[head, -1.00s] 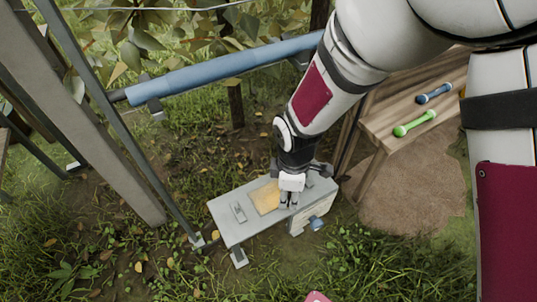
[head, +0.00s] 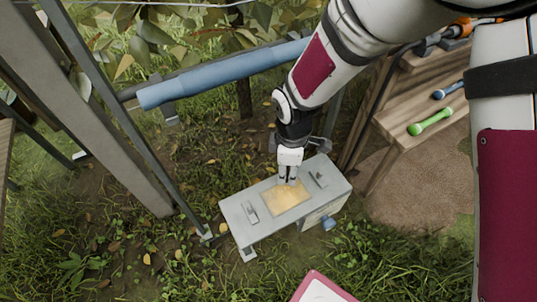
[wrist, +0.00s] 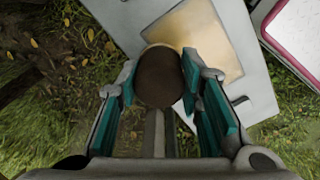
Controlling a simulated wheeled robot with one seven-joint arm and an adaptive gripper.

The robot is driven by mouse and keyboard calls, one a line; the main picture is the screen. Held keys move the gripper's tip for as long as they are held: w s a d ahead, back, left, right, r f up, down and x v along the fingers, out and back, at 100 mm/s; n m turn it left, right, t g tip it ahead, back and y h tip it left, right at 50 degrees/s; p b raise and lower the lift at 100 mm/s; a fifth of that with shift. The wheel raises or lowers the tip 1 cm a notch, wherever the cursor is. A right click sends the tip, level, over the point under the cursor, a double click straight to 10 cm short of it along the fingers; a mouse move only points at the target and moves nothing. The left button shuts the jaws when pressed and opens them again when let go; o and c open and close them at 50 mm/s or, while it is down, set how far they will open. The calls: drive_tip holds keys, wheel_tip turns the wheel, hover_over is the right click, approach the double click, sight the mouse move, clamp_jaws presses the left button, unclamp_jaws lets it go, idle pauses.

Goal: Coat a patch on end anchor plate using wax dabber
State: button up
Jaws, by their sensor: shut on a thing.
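The end anchor plate (head: 244,232) is a pale grey slab low over the grass, with a tan-yellow patch (head: 287,200) on its top. The plate (wrist: 248,98) and the patch (wrist: 219,62) also show in the wrist view. My gripper (head: 288,180) is above the patch's back edge. In the wrist view my gripper (wrist: 160,88) is shut on the wax dabber (wrist: 160,78), whose round brown head sits between the teal fingers. The dabber hides part of the patch's edge, and I cannot tell whether it touches the plate.
A wooden bench (head: 400,120) at the right holds a green tool (head: 430,122) and a blue tool (head: 449,90). A blue pipe (head: 225,78) runs behind the plate. Grey posts (head: 85,105) stand at the left. A pink-rimmed item (head: 318,289) lies in front.

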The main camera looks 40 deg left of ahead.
drive_tip(key=shift+a+r+p, duration=0.1)
drive_tip(key=shift+r+p, duration=2)
drive_tip(key=shift+r, duration=1.25)
